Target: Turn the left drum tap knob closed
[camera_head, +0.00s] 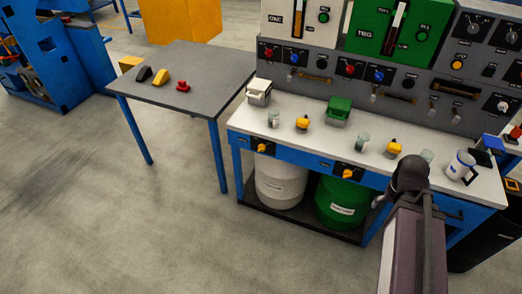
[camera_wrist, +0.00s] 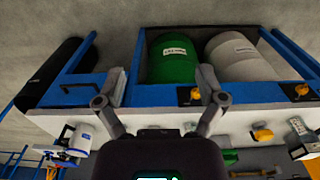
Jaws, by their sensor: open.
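The left drum tap knob (camera_head: 262,147) is a yellow handle on a black plate on the blue front rail, above the white drum (camera_head: 281,184). The right tap knob (camera_head: 347,174) sits above the green drum (camera_head: 341,205). In the wrist view, which is turned over, the left knob (camera_wrist: 302,89) is near the right edge and the right knob (camera_wrist: 195,95) is partly behind a finger. My gripper (camera_wrist: 161,73) is open and empty, its fingers spread. In the head view my arm stands at the bench's right part, well right of the left knob.
The white bench top (camera_head: 315,134) carries glasses, yellow-topped items, a green box (camera_head: 338,110) and a white mug (camera_head: 460,165). A grey side table (camera_head: 190,68) stands at left. A panel with switches rises behind. The floor in front of the drums is clear.

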